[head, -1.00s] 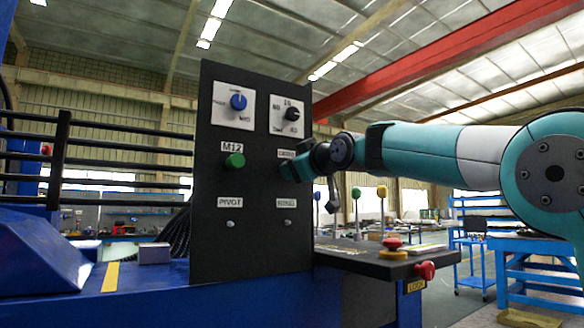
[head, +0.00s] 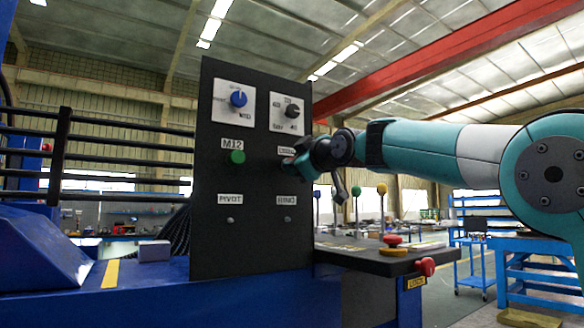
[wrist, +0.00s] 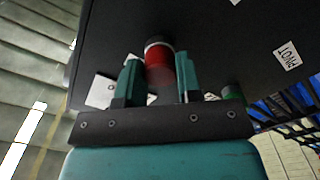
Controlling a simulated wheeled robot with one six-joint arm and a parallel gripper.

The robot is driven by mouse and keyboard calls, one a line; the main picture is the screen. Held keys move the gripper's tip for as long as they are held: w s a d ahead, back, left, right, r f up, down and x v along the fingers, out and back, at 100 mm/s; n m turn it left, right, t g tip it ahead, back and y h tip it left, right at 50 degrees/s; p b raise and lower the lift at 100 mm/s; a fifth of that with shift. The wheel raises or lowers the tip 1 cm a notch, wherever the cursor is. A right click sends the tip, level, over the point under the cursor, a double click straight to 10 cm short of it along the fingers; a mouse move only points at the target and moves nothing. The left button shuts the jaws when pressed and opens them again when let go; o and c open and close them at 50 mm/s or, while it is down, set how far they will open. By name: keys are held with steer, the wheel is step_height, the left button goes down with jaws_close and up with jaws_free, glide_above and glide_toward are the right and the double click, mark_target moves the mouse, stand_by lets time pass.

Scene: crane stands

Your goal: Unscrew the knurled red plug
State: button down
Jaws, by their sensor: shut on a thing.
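The knurled red plug (wrist: 159,58) shows in the wrist view between my two teal fingers, with a pale ring at its far end towards the black panel (wrist: 215,45). My gripper (wrist: 159,80) is shut on the plug from both sides. In the head view my gripper (head: 298,163) is at the right part of the upright black panel (head: 255,250), below the dial with the black knob. The plug is mostly hidden there by my gripper. I cannot tell how far the plug sits out of the panel.
A green plug (head: 237,157) under the M12 label is left of my gripper. A blue knob (head: 238,98) and a black knob (head: 292,111) are above. A red mushroom button (head: 393,240) and a red knob (head: 425,267) are on the shelf at the right. Several coloured levers stand behind.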

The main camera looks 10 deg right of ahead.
steer(key=shift+n, duration=1.1)
steer(key=n+b, duration=0.1)
steer(key=n, duration=0.4)
steer(key=n+b, duration=0.1)
steer(key=n, duration=0.4)
